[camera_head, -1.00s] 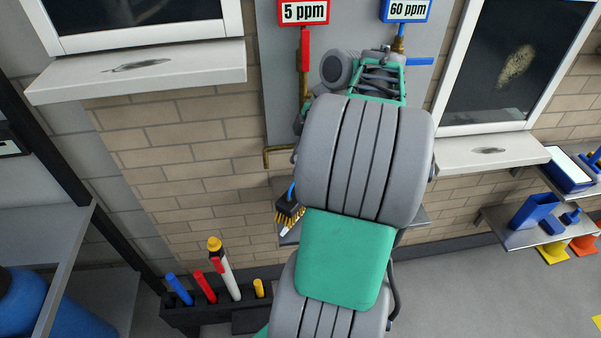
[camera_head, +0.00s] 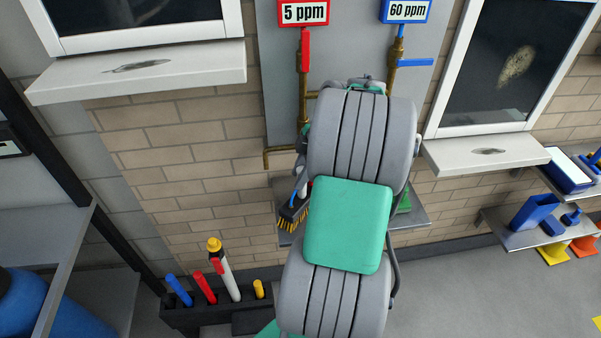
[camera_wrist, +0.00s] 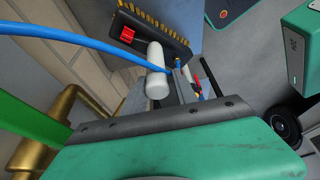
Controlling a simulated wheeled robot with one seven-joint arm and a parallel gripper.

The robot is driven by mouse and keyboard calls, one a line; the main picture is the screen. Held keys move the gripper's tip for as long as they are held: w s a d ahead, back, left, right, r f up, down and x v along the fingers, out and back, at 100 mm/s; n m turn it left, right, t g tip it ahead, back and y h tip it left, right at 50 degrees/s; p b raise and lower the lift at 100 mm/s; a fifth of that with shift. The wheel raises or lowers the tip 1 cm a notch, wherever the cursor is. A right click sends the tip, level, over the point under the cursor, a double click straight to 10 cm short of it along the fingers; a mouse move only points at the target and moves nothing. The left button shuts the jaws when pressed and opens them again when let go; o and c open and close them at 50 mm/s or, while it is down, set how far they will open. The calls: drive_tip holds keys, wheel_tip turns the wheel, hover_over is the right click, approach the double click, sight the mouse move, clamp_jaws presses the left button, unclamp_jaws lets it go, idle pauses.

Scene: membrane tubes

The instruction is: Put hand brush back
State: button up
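The hand brush has a dark head and yellow bristles. It shows in the head view (camera_head: 293,214) at the left end of the small wall shelf (camera_head: 405,218), partly behind my arm. In the wrist view the brush (camera_wrist: 150,32) lies at the top, bristles towards the upper edge, with a red patch on its head. My gripper points towards the brush's side. Its fingers are seen nearly edge-on, and I cannot tell their opening. My arm hides the gripper in the head view.
Brass taps with 5 ppm (camera_head: 303,12) and 60 ppm (camera_head: 405,11) signs rise above the shelf. A blue hose (camera_wrist: 75,40) crosses the wrist view, beside a brass pipe (camera_wrist: 45,130). A dark rack (camera_head: 195,315) holds coloured handles below left. Another shelf (camera_head: 520,236) stands right.

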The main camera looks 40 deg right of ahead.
drive_tip(key=o, duration=0.3)
drive_tip(key=shift+o, duration=0.2)
drive_tip(key=shift+r, duration=0.1)
drive_tip(key=p+v, duration=0.3)
drive_tip(key=v, duration=0.9)
drive_tip(key=w+a+r+m+h, duration=0.1)
drive_tip(key=w+a+m, duration=0.15)
drive_tip(key=a, duration=0.75)
drive_tip(key=w+a+r+m, duration=0.1)
drive_tip(key=w+a+m, duration=0.15)
drive_tip(key=a, duration=0.65)
drive_tip(key=s+a+f+m+t+h, duration=0.1)
drive_tip(key=s+a+f+m, duration=0.3)
drive_tip(key=a, duration=0.7)
drive_tip(key=s+m+h, duration=0.1)
drive_tip(key=s+m, duration=0.1)
drive_tip(key=s, duration=0.1)
drive_tip(key=shift+s+a+f, duration=0.2)
drive_tip(key=shift+s+a, duration=0.05)
drive_tip(key=shift+d, duration=0.1)
